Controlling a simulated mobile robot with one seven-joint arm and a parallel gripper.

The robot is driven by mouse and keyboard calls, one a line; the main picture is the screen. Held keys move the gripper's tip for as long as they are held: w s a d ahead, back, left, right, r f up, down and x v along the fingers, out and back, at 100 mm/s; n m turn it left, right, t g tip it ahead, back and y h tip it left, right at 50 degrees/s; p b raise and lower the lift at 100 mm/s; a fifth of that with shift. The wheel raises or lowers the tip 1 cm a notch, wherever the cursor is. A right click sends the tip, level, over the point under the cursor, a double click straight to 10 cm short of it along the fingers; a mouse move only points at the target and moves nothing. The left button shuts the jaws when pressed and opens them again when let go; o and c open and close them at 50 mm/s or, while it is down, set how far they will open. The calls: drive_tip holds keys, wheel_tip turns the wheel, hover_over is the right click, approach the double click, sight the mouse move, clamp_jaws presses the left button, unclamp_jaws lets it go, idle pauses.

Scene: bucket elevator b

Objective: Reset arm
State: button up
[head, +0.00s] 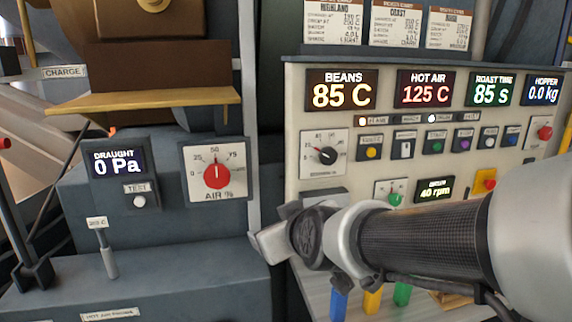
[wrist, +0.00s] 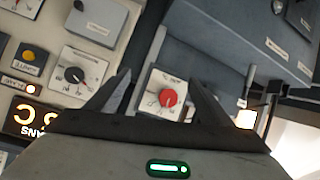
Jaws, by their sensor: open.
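My arm reaches in from the right in the head view, in front of the control panel (head: 375,170). My gripper shows in the wrist view (wrist: 160,92) with its two dark fingers spread apart and nothing between them. In the head view the fingers are hard to make out. Beyond the fingers in the wrist view is the red air knob (wrist: 168,97) on its white plate. In the head view the same air knob (head: 217,175) sits left of my arm, pointing near 50. I cannot tell the exact distance from fingers to knob.
The panel displays read beans 85 C (head: 341,91), hot air 125 C (head: 426,90), roast time 85 s and hopper 0.0 kg. A draught display (head: 118,163) reads 0 Pa. A small lever (head: 108,256) stands at lower left. Blue, yellow and green items (head: 372,300) sit below my arm.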

drive_tip(key=s+d+f+m+g+h+p, duration=0.15)
drive_tip(key=s+d+m+g+h, duration=0.4)
drive_tip(key=s+d, duration=1.25)
wheel_tip(320, 180, up, 11)
drive_tip(key=s+a+m+y+p, duration=0.1)
drive_tip(key=a+p, duration=0.1)
drive_tip(key=p, duration=0.9)
drive_tip(key=shift+s+f, duration=0.2)
drive_tip(key=shift+s, duration=0.1)
drive_tip(key=shift+a+g+y, duration=0.1)
drive_tip(key=shift+g+y, duration=0.15)
